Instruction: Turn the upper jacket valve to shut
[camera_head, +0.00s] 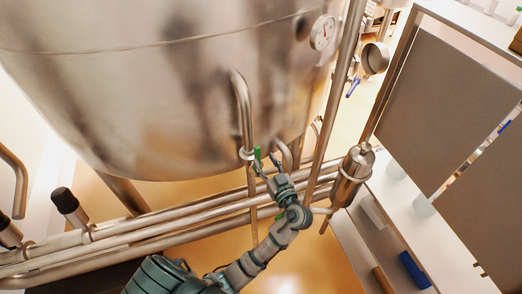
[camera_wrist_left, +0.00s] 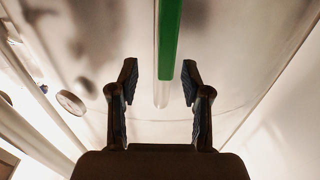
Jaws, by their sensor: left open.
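A green valve handle (camera_head: 257,154) stands at the lower end of the bent steel pipe (camera_head: 242,100) beside the big tank. I take it to be the upper jacket valve. My left gripper (camera_head: 266,162) is at this handle, its fingers on either side or close by. In the left wrist view the green handle (camera_wrist_left: 170,40) comes down from the top toward the gap between the open fingers (camera_wrist_left: 160,78), nearer the right finger. The fingers look apart from it, and nothing is gripped. The valve body is largely hidden in the wrist view. My right gripper is not in view.
The steel tank (camera_head: 140,80) fills the upper left. Several horizontal pipes (camera_head: 150,227) run below it. A vertical pipe (camera_head: 333,100) and a steel canister (camera_head: 350,175) stand just right of my arm. A blue handle (camera_head: 353,87) and a dial gauge (camera_head: 322,32) are farther up.

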